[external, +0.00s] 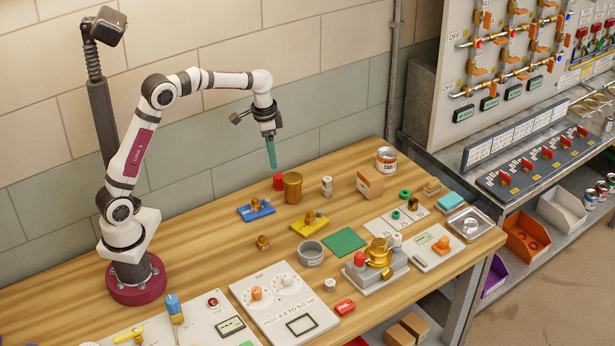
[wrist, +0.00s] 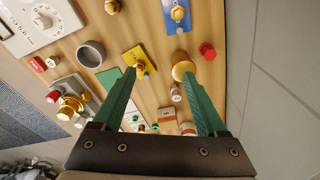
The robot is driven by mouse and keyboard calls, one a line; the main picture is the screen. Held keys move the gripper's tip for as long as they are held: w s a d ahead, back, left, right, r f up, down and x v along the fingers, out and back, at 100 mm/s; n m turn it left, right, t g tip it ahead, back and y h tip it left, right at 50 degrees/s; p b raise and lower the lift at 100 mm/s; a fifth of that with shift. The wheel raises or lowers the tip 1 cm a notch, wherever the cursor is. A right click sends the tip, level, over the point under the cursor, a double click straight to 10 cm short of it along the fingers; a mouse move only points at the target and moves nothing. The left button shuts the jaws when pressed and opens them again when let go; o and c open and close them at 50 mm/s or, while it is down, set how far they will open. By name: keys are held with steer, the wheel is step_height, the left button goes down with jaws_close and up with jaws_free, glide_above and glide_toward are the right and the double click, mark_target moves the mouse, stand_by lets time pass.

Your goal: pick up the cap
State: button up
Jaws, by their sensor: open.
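A small red cap-like piece (external: 278,182) stands on the bench behind a brass cylinder (external: 293,187). In the wrist view the red piece (wrist: 208,51) looks faceted and lies beyond the right fingertip. Another red knob-like piece (external: 360,258) is on the brass valve assembly (external: 379,254); I cannot tell which red piece is the cap. My gripper (external: 271,152) hangs above the bench, fingers pointing down, higher than the red piece and cylinder. In the wrist view my gripper (wrist: 160,75) has its teal fingers wide apart with nothing held.
A blue block (external: 256,209) and a yellow block (external: 310,222) with brass fittings stand near the cylinder. A grey ring (external: 310,253), a green mat (external: 345,241), a carton (external: 369,182) and a tin can (external: 386,160) are nearby. The wall rises behind the bench.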

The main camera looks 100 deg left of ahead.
mark_target(279, 176)
steer(key=s+a+f+n, duration=0.1)
steer(key=s+a+f, duration=0.15)
steer(key=a, duration=0.35)
steer(key=s+a+f+n, duration=0.2)
steer(key=a+f, duration=0.1)
steer(key=a, duration=0.4)
steer(key=w+f, duration=0.1)
steer(key=f, duration=0.4)
steer(key=a+f, duration=0.1)
steer(key=f, duration=0.4)
steer(key=w+f, duration=0.1)
steer(key=f, duration=0.4)
steer(key=shift+w+a+f, duration=0.1)
steer(key=shift+w+a, duration=0.2)
jaws_close()
